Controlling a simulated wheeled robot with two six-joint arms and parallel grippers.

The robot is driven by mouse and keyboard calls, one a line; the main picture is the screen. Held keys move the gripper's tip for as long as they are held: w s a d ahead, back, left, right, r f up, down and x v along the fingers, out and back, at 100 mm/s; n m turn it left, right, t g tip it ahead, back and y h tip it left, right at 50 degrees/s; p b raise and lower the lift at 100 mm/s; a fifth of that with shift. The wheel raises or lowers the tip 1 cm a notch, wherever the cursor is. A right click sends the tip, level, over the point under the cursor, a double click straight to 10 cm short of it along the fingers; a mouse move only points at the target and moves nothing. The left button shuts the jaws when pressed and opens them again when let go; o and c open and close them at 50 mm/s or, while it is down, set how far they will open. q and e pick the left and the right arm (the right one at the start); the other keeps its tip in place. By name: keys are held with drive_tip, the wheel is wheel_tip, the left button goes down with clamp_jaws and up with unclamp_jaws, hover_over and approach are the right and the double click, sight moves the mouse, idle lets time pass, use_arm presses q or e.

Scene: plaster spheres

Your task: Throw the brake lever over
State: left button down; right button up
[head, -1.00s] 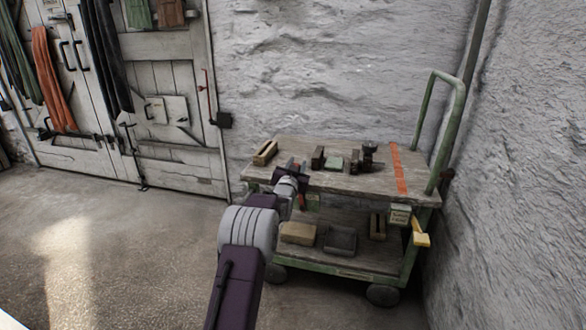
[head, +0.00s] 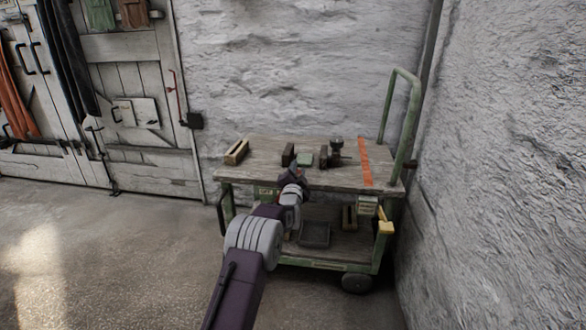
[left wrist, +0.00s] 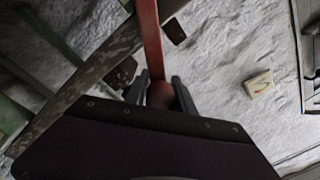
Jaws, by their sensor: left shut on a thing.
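A red lever (left wrist: 152,40) runs down from the top of the left wrist view. Its dark red rounded end (left wrist: 161,95) lies between the fingers of my left gripper (left wrist: 160,88), which is shut on it. In the head view my left gripper (head: 297,172) is at the front edge of the green cart's wooden top (head: 325,181). The gripper and arm hide the lever there. My right gripper does not show.
A rough wall (head: 490,180) stands close on the right. The floor at left (head: 110,250) is clear.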

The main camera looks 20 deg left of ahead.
use_arm(q)
drive_tip(key=shift+d+f, duration=0.1)
drive_tip(key=shift+d, duration=0.05)
idle(0.3)
drive_tip(key=c, duration=1.1)
unclamp_jaws()
drive_tip(key=shift+w, duration=0.1)
drive_tip(key=shift+s+d+p, duration=0.15)
drive_tip(key=shift+s+p, duration=0.2)
drive_tip(key=shift+s, duration=0.15)
drive_tip(key=b+v, duration=0.2)
drive_tip(key=v, duration=0.6)
drive_tip(key=shift+b, duration=0.4)
